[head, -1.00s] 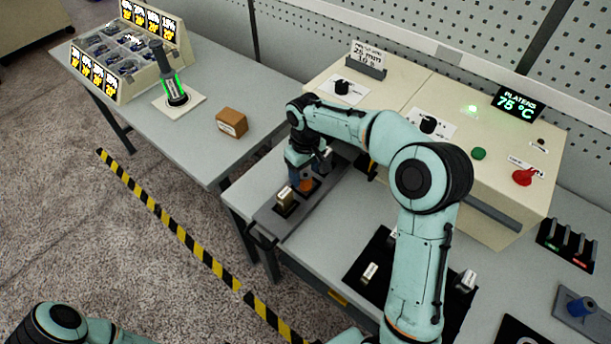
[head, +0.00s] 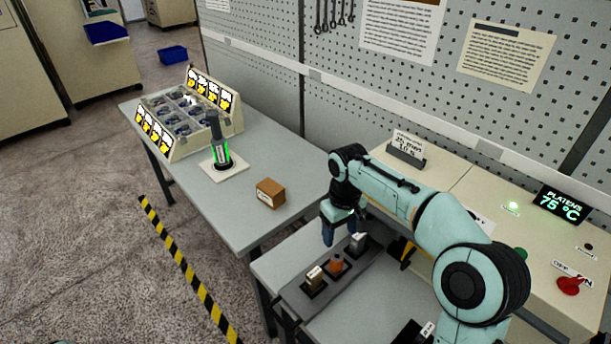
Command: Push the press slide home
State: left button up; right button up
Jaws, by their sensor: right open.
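The press slide (head: 296,299) is a dark grey tray that lies on the table and sticks out from the press (head: 452,178) towards the near left. In it stand a block with a tan top (head: 314,278), an orange piece (head: 337,264) and a block with a grey top (head: 358,243). My right gripper (head: 328,238) points down just left of the slide's far part, with its dark blue fingers above or beside it; it holds nothing that I can see. My left gripper is out of view.
A display (head: 560,203) on the press reads 75 °C, near a red knob (head: 571,285). The left table (head: 235,212) carries a compartment box (head: 184,118), a green-lit device (head: 220,150) and a brown block (head: 270,193). Striped tape (head: 185,266) marks the floor.

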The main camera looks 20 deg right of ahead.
aim_at(304, 306)
jog(key=k+j, duration=0.8)
jog(key=k, duration=0.05)
